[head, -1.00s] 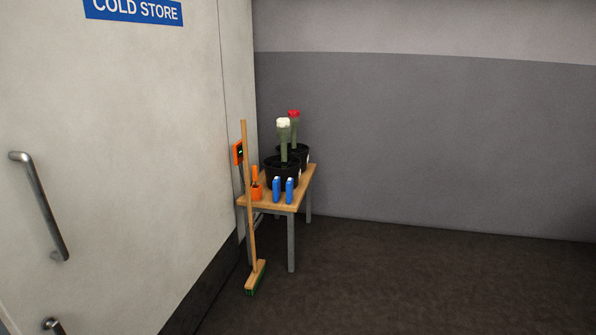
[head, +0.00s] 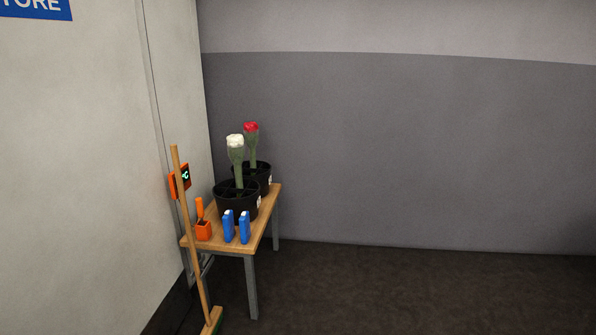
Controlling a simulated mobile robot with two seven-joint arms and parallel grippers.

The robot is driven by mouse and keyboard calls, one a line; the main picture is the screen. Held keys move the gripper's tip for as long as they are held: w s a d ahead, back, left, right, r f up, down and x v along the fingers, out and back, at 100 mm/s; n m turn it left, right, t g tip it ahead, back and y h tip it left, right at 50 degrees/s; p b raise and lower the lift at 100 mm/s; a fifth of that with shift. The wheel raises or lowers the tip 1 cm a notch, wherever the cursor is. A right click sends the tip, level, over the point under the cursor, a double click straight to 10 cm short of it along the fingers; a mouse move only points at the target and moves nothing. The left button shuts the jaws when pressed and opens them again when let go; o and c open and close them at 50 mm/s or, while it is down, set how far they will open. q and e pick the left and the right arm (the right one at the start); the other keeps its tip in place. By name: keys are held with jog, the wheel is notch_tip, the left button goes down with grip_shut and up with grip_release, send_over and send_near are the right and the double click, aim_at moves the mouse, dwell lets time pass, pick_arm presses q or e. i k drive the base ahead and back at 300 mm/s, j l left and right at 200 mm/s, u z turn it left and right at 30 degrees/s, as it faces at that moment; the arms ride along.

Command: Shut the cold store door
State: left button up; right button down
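The cold store door (head: 70,180) is a large pale panel filling the left of the head view. Part of its blue sign (head: 38,9) shows at the top left, cut off so that only the end of the lettering can be read. A thin vertical seam runs between the panel and a pale strip to its right. I cannot tell from this angle whether the door is fully shut. Its handle is out of view. Neither of my grippers is in view.
A small wooden table (head: 218,244) stands in the corner with black pots (head: 236,203) of a white and a red tulip, two blue items (head: 229,226) and an orange holder (head: 203,231). A broom (head: 188,225) leans beside an orange display unit (head: 180,181). Dark floor (head: 420,295) at right is clear.

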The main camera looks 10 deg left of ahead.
aim_at(89, 246)
jog(key=i+l+u, duration=0.15)
jog(key=i, duration=1.25)
jog(key=i+u, duration=0.7)
jog(key=i+l+u, duration=0.15)
jog(key=u, duration=0.2)
jog(key=i+l+u, duration=0.2)
jog(key=i+u, duration=0.3)
jog(key=i+l+u, duration=0.25)
jog(key=u, duration=0.2)
